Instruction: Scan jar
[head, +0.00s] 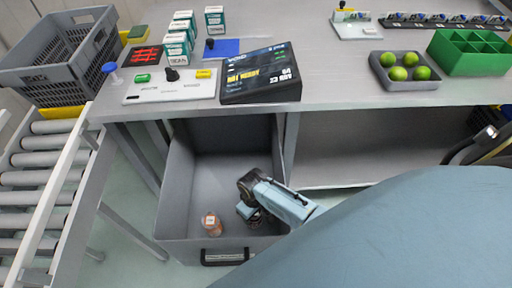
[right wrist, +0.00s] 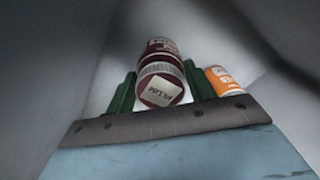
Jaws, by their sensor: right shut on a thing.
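My right gripper (head: 250,214) reaches down into the open grey drawer (head: 174,190) under the bench. In the right wrist view its green fingers (right wrist: 154,92) are shut on a dark red jar (right wrist: 162,88), whose near end has a pale label reading "PLUM". A dark red and white labelled part (right wrist: 158,46) shows behind it; I cannot tell if it is a second jar. An orange-labelled jar (head: 212,222) stands in the drawer left of the gripper. An orange and white jar (right wrist: 223,80) shows just right of the fingers in the wrist view. My left gripper is out of view.
On the bench stand a black display box (head: 260,80), a white panel (head: 170,89) and several white-green boxes (head: 180,48). A grey tray (head: 381,72) of green fruit and a green divided bin (head: 466,53) are right. A grey crate (head: 50,62) and rollers are left.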

